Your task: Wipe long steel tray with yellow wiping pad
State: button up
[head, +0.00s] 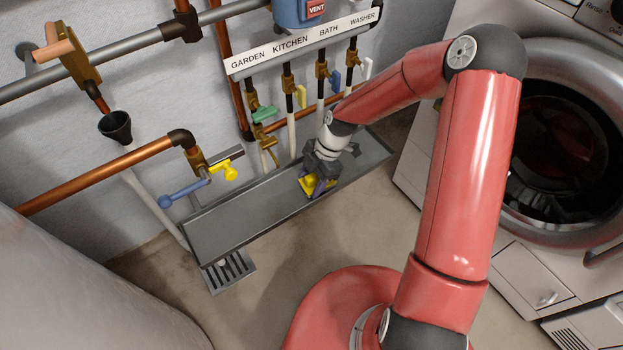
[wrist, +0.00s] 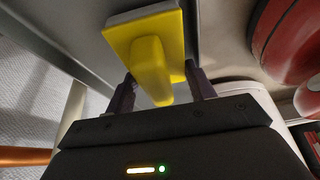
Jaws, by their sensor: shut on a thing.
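The long steel tray (head: 232,224) is a shallow grey trough along the wall, running from lower left to upper right in the head view. The yellow wiping pad (head: 307,184) is at the tray's middle to right part, below my gripper (head: 320,184). In the wrist view the yellow pad (wrist: 143,36) has a grey layer on its far side and a yellow handle between the two dark fingers of my gripper (wrist: 160,88). The fingers are shut on that handle. The pad's face lies at or close to the grey tray surface (wrist: 75,35); I cannot tell whether it touches.
Pipes with coloured valve handles, including green (head: 264,114) and yellow (head: 230,172), stand behind the tray. A blue lever (head: 183,194) hangs over its left end. A floor drain grate (head: 230,270) lies below that end. A washing machine (head: 540,150) stands at right.

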jog(key=shift+f, duration=0.2)
jog(key=shift+w+d, duration=0.1)
jog(key=shift+w+d+r+p, duration=0.15)
jog(key=shift+w+d, duration=0.1)
jog(key=shift+d, duration=0.15)
jog(key=shift+w+d+p, duration=0.15)
jog(key=shift+w+d, duration=0.1)
jog(key=shift+d, duration=0.15)
jog(key=shift+w+d, duration=0.5)
jog(key=shift+d, duration=0.25)
jog(key=shift+f, duration=0.2)
jog(key=shift+s+a+f, duration=0.1)
jog(key=shift+s+a, duration=0.5)
jog(key=shift+a, duration=0.25)
jog(key=shift+s+a+f, duration=0.1)
jog(key=shift+s+a, duration=0.5)
jog(key=shift+a, duration=0.2)
jog(key=shift+c, duration=0.3)
